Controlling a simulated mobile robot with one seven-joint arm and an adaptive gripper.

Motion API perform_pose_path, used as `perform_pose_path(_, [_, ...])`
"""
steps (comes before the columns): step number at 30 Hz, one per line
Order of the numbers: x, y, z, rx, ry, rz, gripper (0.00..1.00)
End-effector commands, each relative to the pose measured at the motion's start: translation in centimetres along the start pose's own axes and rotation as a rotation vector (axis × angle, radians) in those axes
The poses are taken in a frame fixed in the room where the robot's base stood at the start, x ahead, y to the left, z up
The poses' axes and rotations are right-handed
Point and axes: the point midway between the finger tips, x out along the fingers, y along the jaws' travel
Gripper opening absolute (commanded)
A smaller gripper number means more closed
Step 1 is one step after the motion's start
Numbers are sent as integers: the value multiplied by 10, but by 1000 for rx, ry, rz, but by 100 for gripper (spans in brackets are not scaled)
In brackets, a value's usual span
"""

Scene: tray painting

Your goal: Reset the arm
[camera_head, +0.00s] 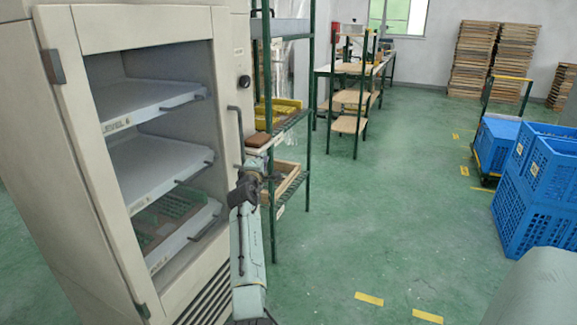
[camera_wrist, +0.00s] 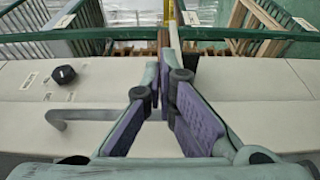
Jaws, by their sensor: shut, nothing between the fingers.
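My arm (camera_head: 247,255) rises at the lower middle of the head view, beside the right side of the pale cabinet (camera_head: 75,170). My gripper (camera_head: 250,185) is at its upper end, small and dark against the shelf rack. In the wrist view my gripper (camera_wrist: 165,88) has its purple-padded fingers brought together at the tips, with nothing between them. The cabinet's pale surface (camera_wrist: 245,90) lies behind the fingers, with a grey bar handle (camera_wrist: 85,115) and a black knob (camera_wrist: 63,74) to their left. I cannot tell whether the gripper touches the cabinet.
The cabinet holds several white shelves (camera_head: 150,97); a green slotted tray (camera_head: 170,215) lies on the lowest. A green-framed rack (camera_head: 308,110) stands just behind the gripper. Blue crates (camera_head: 535,205) stand at the right. The green floor (camera_head: 400,200) between is clear.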

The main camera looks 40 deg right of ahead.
Motion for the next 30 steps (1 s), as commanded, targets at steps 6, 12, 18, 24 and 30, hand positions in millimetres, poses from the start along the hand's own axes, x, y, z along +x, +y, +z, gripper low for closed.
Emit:
perform_pose_path(6, [-22, -2, 45, 1, -6, 0, 0])
perform_pose_path(12, [-37, -2, 72, 0, -6, -2, 0])
perform_pose_path(18, [-42, -1, 80, 0, -4, -2, 0])
perform_pose_path(24, [-42, -1, 81, 0, -5, -3, 0])
perform_pose_path(30, [-42, -1, 81, 1, -6, -3, 0])
